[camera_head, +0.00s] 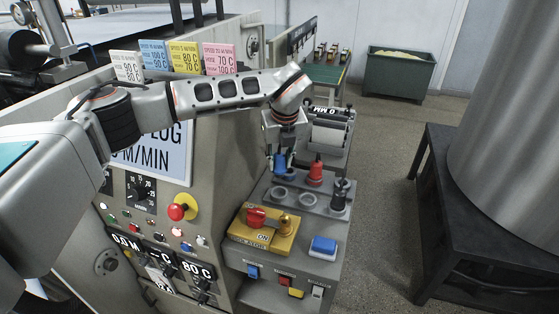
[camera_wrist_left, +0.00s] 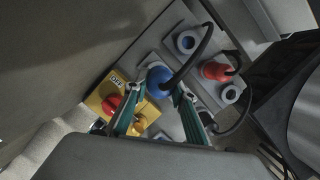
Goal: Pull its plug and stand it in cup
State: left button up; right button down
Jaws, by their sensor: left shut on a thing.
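My left gripper (camera_head: 281,172) points down over the grey socket panel (camera_head: 262,190) and is shut on a blue plug (camera_head: 280,160). In the left wrist view the blue plug (camera_wrist_left: 158,78) sits between the fingertips (camera_wrist_left: 157,93), with a dark cable running from it. I cannot tell whether its lower end is in a socket or clear of it. A red plug (camera_head: 315,172) and a black plug (camera_head: 339,195) stand upright to the right. Two empty round cups (camera_head: 279,193) (camera_head: 308,200) are in front. My right gripper is not in view.
A yellow isolator box (camera_head: 262,233) with a red handle (camera_head: 257,217) is in front of the cups. A dark stand (camera_head: 432,200) is at right.

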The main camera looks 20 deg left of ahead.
aim_at(280, 177)
pick_arm(q)
jog(key=shift+f+b, duration=0.5)
jog(key=shift+f, duration=0.35)
jog(key=shift+f+b, duration=0.5)
jog(key=shift+f, duration=0.65)
jog(key=shift+f+b, duration=0.5)
jog(key=shift+f, duration=0.1)
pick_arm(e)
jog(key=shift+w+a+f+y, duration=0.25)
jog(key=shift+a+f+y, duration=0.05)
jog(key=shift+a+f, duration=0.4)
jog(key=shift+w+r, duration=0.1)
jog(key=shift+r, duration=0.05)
